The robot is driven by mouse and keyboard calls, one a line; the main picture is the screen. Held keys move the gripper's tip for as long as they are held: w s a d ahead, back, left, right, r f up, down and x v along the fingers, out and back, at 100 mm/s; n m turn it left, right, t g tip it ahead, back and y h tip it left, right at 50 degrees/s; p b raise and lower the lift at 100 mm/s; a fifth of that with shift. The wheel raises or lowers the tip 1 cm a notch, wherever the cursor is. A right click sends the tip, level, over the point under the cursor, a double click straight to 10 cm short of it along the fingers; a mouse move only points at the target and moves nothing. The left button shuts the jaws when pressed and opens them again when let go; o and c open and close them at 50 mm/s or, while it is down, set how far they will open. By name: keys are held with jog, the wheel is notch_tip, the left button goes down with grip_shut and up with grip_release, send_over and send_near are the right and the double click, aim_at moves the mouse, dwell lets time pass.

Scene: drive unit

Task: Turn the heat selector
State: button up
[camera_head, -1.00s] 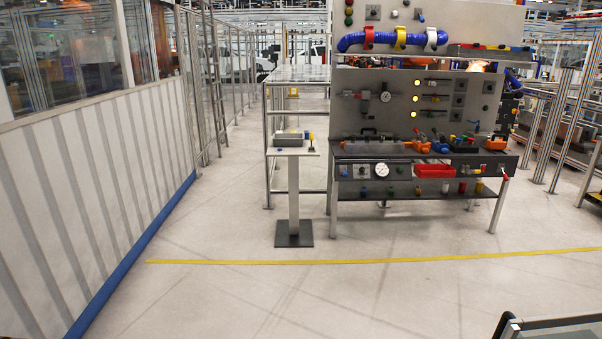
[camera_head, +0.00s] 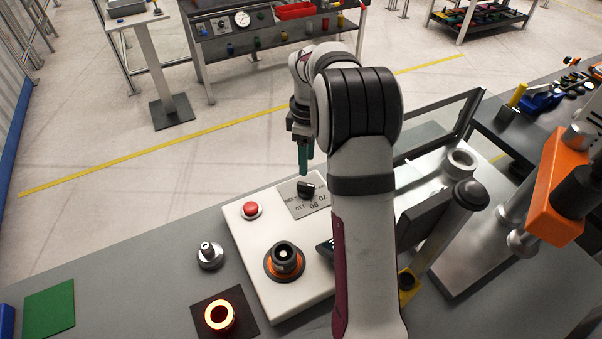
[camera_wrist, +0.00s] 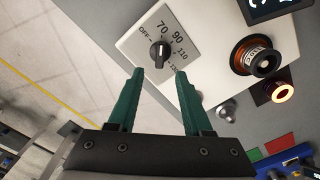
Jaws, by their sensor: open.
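The heat selector is a black knob (camera_head: 306,190) on a grey plate (camera_head: 294,206) marked OFF, 70, 90, 110 and a further, partly hidden number. It sits on a white panel (camera_head: 253,235). In the wrist view the knob (camera_wrist: 159,52) shows a white pointer line aimed near 70. My gripper (camera_wrist: 158,72) has two green fingers, spread apart and empty, with the knob beyond and between their tips. In the head view my gripper (camera_head: 305,168) hangs just behind the knob; my arm hides part of the panel.
A red button (camera_head: 250,209) and an orange-ringed black socket (camera_head: 284,261) share the white panel. Beside it stand a metal fitting (camera_head: 210,255) and a glowing ring (camera_head: 219,315). A dark frame (camera_head: 440,130) and a metal press with an orange block (camera_head: 556,185) stand to the right.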

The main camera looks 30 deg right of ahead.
aim_at(306, 184)
notch_tip(306, 184, down, 9)
jog(key=shift+r, duration=0.1)
jog(key=shift+c, duration=0.3)
grip_shut()
